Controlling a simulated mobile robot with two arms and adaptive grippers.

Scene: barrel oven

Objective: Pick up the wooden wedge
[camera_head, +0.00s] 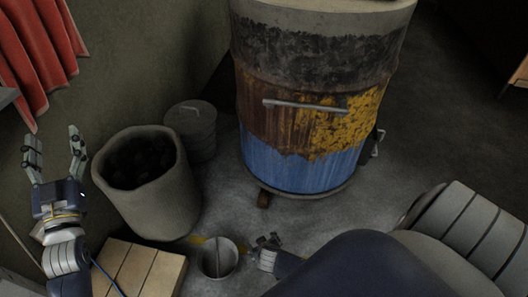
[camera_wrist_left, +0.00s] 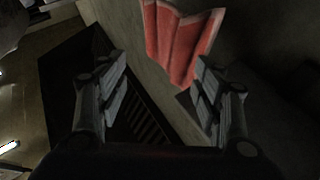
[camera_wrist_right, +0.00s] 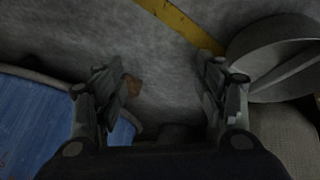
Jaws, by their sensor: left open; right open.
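A small brown block, which looks like the wooden wedge (camera_head: 264,199), is on the grey floor at the lower front edge of the barrel (camera_head: 310,110). In the right wrist view the wedge (camera_wrist_right: 133,85) shows beside the left finger, partly hidden by it. My right gripper (camera_head: 265,242) is open and empty, low over the floor and nearer to me than the wedge. Its fingers also show in the right wrist view (camera_wrist_right: 163,75). My left gripper (camera_head: 54,150) is open and empty, raised at the far left with fingers pointing up.
A metal bucket (camera_head: 218,262) stands just left of my right gripper. A large container of black lumps (camera_head: 155,205), a lidded can (camera_head: 190,125) and a wooden slatted platform (camera_head: 140,270) are at left. Red cloth (camera_head: 40,55) hangs upper left. Floor right of the barrel looks clear.

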